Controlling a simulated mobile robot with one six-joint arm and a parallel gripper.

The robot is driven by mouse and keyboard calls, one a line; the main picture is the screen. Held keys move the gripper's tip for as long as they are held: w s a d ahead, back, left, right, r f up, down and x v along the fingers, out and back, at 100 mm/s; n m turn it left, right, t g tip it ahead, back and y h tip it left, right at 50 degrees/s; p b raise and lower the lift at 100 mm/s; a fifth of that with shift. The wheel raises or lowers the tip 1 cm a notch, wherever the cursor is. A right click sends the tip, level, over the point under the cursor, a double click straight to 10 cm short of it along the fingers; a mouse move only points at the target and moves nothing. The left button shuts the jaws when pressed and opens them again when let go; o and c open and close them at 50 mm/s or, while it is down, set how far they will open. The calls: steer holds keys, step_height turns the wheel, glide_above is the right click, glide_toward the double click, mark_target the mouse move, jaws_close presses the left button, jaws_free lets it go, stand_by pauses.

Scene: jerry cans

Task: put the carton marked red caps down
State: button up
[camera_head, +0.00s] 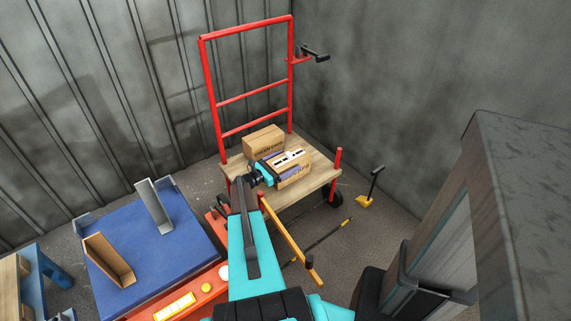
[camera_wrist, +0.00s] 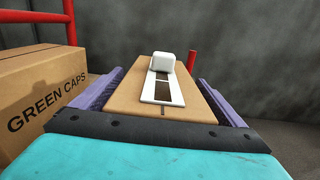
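My gripper (camera_head: 276,167) has its purple fingers along both sides of a brown cardboard carton (camera_head: 295,177), and they look closed on it. In the wrist view the carton (camera_wrist: 195,103) lies between the fingers, with a white strip with dark windows and a small white block on its top. Its printed side is too small to read surely, so I cannot confirm the red caps marking. The carton is at the wooden deck (camera_head: 315,180) of a red-framed cart, towards its right half. Whether its underside touches the deck is hidden.
A carton marked GREEN CAPS (camera_wrist: 42,90) stands on the deck just left of the held one, also in the head view (camera_head: 263,141). The cart's red rail frame (camera_head: 207,90) rises behind. A blue table (camera_head: 155,245) is at left; a grey cabinet (camera_head: 500,200) is at right.

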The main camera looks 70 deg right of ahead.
mark_target(273, 168)
steer(key=shift+r, duration=0.15)
steer(key=shift+v, duration=3.75)
